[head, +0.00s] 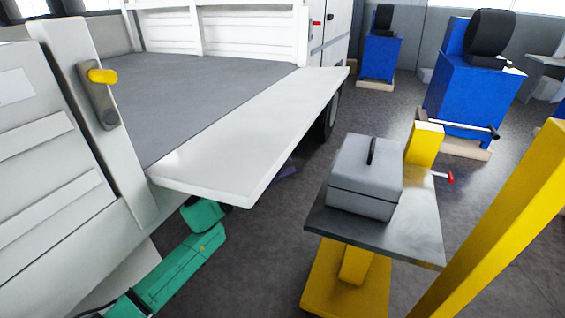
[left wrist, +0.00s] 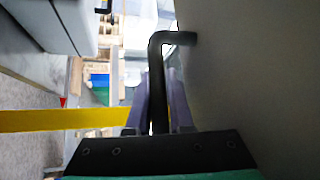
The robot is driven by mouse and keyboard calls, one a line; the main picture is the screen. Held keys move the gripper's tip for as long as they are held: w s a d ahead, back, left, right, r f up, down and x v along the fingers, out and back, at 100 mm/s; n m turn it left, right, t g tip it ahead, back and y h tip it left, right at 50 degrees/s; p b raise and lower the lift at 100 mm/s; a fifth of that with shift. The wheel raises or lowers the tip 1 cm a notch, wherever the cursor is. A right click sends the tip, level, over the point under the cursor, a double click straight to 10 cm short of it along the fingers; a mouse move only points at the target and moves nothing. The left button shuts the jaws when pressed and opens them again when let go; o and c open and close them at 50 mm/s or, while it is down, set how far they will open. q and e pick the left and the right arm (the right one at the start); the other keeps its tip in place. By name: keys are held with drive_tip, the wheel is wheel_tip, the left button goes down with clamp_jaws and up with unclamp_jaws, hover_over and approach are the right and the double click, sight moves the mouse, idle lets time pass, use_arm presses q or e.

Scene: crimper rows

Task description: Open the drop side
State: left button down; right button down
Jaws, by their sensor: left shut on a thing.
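The drop side is a long white panel (head: 250,140) on the truck's near side. It stands out roughly level from the edge of the grey bed floor (head: 210,100). My left arm reaches under it from below, and the panel hides most of my left gripper in the head view. In the left wrist view my left gripper (left wrist: 163,92) is shut on a dark bent bar handle (left wrist: 172,38). That handle is fixed to the panel's face (left wrist: 250,80), which fills the right of that view. My right gripper is not in view.
A latch with a yellow knob (head: 103,76) sits on the corner post. A grey toolbox (head: 365,178) stands on a metal-topped yellow stand (head: 420,235) right of the panel. A yellow post (head: 505,215) and blue machines (head: 465,90) are further right. Open floor lies between panel and stand.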

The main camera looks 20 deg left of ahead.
use_arm(q)
drive_tip(key=shift+a+f+b, duration=0.2)
drive_tip(key=shift+f+b, duration=0.15)
drive_tip(key=shift+f, duration=0.6)
drive_tip(key=c, duration=0.8)
unclamp_jaws()
drive_tip(key=shift+r, duration=0.1)
